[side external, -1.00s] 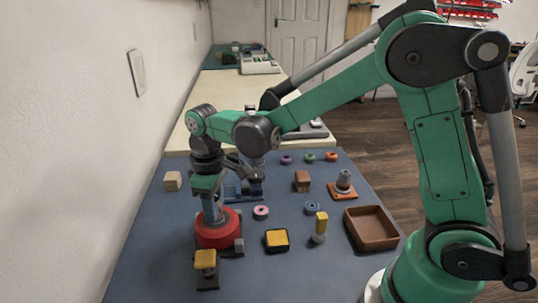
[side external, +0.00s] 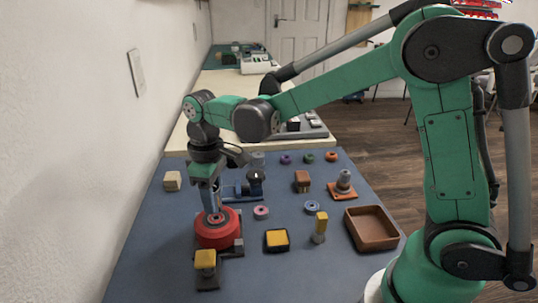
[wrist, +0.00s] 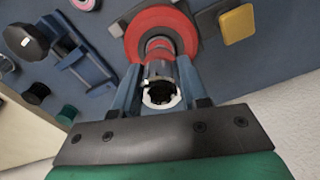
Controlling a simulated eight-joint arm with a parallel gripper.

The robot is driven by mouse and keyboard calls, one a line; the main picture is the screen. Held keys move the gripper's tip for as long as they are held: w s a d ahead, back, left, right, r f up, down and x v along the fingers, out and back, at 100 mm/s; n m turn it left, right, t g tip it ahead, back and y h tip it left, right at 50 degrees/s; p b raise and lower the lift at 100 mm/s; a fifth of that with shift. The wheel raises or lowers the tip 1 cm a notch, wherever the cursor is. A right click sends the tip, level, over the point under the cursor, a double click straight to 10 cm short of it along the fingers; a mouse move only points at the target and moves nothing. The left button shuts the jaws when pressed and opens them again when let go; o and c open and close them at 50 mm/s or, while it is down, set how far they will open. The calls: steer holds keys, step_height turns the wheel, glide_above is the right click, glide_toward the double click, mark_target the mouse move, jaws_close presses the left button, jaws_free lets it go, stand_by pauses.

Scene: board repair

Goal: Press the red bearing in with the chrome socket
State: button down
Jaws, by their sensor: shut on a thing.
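My gripper (side external: 211,205) is over the red round housing (side external: 217,238) at the front left of the mat. In the wrist view, its two blue fingers (wrist: 158,72) are shut on the chrome socket (wrist: 160,78), one on each side. The socket's open, toothed near end faces the camera. Its far end points at the middle of the red housing (wrist: 135,38). A smaller red ring, seemingly the red bearing (wrist: 158,44), shows just past the socket at the housing's centre. I cannot tell whether socket and bearing touch, or how deep the bearing sits.
A yellow block (side external: 205,259) on a dark base stands in front of the housing. A yellow square pad (side external: 277,239), a yellow-topped post (side external: 320,225) and a brown tray (side external: 371,243) lie right. A blue fixture (side external: 238,192) stands behind. Small rings and blocks are scattered further back.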

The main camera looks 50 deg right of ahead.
steer(key=shift+r, duration=2.4)
